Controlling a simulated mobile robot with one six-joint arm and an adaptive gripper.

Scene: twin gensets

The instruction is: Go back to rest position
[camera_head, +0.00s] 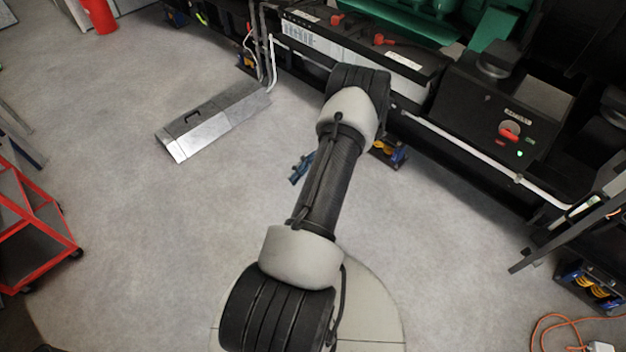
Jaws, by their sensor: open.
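My arm rises from my round base at the bottom centre and reaches up to a bent elbow near the genset's front edge. Beyond the elbow, most of the arm is hidden behind the upper link. A small dark blue, pronged part shows just left of that link; it looks like the tip of my gripper (300,168), open, with nothing visible in it. The rest of the gripper is hidden. It appears over bare grey floor, apart from the genset.
A black genset with a green engine (420,20) and a control panel (505,130) with a red switch fills the upper right. A metal ramp-like box (215,118) lies on the floor. A red cart (35,225) stands left; an orange cable (560,322) lies lower right. The left-centre floor is clear.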

